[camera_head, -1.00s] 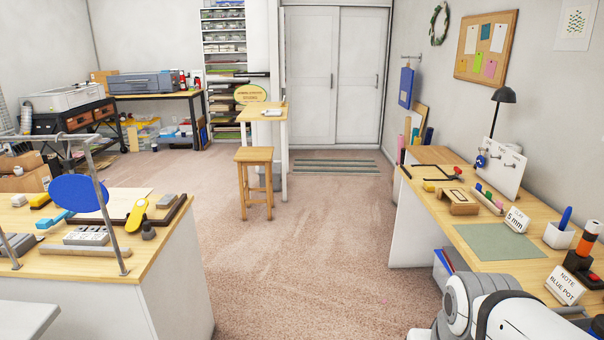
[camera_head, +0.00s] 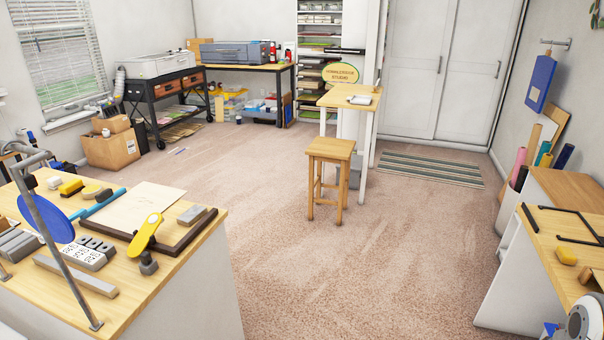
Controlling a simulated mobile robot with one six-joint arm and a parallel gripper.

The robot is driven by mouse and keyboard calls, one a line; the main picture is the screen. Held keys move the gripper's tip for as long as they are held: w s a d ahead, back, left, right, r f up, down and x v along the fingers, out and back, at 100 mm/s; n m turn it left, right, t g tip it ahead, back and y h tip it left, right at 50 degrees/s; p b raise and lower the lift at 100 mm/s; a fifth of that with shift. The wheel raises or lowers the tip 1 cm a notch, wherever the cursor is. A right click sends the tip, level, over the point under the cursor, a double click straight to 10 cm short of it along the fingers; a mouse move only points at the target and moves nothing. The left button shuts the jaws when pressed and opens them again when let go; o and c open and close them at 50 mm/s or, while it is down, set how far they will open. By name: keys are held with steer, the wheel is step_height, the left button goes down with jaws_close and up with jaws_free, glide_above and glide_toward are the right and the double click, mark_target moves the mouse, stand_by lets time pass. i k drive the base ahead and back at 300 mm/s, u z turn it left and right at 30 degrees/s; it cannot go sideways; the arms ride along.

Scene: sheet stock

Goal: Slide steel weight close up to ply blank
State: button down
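On the left worktop, a pale tan sheet (camera_head: 142,205) lies on a dark-edged board; it may be the ply blank, but I cannot tell for sure. A small grey block (camera_head: 192,215) sits at the board's right end, apart from the sheet. A long grey bar (camera_head: 75,275) lies near the worktop's front edge. Either could be the steel weight; I cannot tell which. My gripper is out of view; only a white and grey part of my arm shows in the bottom right corner.
A metal post with a blue oval (camera_head: 45,218) rises at the left worktop (camera_head: 185,272). A yellow-handled tool (camera_head: 146,233) stands beside the board. A wooden stool (camera_head: 330,150) stands mid-room. The carpet (camera_head: 370,265) between the left worktop and right bench is clear.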

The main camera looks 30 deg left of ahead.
mark_target(189, 217)
steer(key=i, duration=1.95)
steer(key=u, duration=2.8)
steer(key=i, duration=1.7)
